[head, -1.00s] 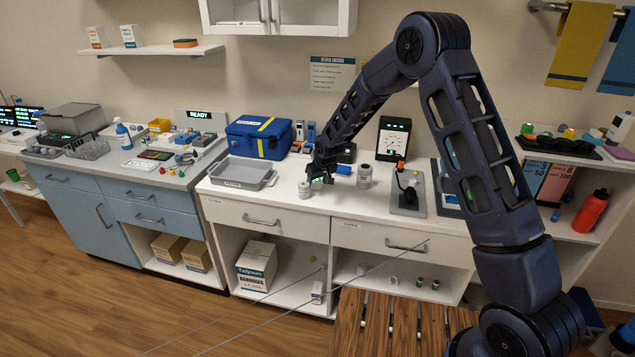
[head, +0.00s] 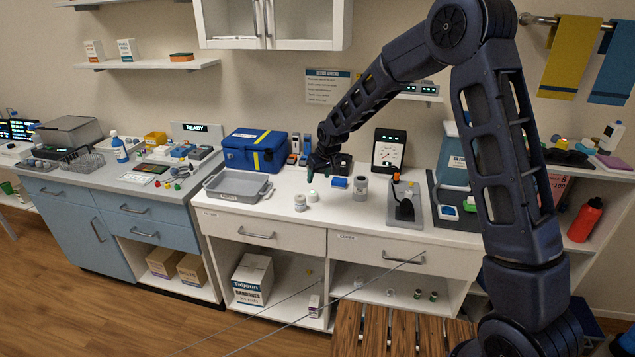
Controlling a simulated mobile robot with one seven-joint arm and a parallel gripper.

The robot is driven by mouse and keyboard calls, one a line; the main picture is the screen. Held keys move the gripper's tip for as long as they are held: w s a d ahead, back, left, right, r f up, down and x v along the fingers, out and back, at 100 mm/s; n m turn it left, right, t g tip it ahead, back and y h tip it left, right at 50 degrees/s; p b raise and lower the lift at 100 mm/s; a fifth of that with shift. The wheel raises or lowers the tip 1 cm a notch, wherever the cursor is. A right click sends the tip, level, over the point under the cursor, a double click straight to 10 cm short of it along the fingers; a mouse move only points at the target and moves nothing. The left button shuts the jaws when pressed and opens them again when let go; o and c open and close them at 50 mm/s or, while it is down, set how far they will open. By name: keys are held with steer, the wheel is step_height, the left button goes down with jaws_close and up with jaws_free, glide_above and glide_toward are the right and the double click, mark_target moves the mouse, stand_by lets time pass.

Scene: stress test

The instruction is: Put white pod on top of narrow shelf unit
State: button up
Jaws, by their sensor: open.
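A small white rounded object (head: 313,196), which may be the white pod, stands on the white counter (head: 270,205) just right of a small white jar (head: 300,203). It is too small to identify surely. My gripper (head: 312,175) is open and dark, above and slightly behind it, apart from it; nothing shows between the fingers. A unit at the far right (head: 607,172), which may be the narrow shelf unit, has a loaded top and is partly hidden by my arm.
A grey tray (head: 235,187) and a blue case (head: 255,150) lie left of the gripper. A grey-lidded jar (head: 360,188), a blue block (head: 339,182) and a stand (head: 403,205) are to the right. A dark tray (head: 568,158) and white bottle (head: 612,136) occupy the right unit's top.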

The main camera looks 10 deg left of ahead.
steer(key=shift+s+d+r, duration=0.1)
steer(key=shift+r, duration=0.25)
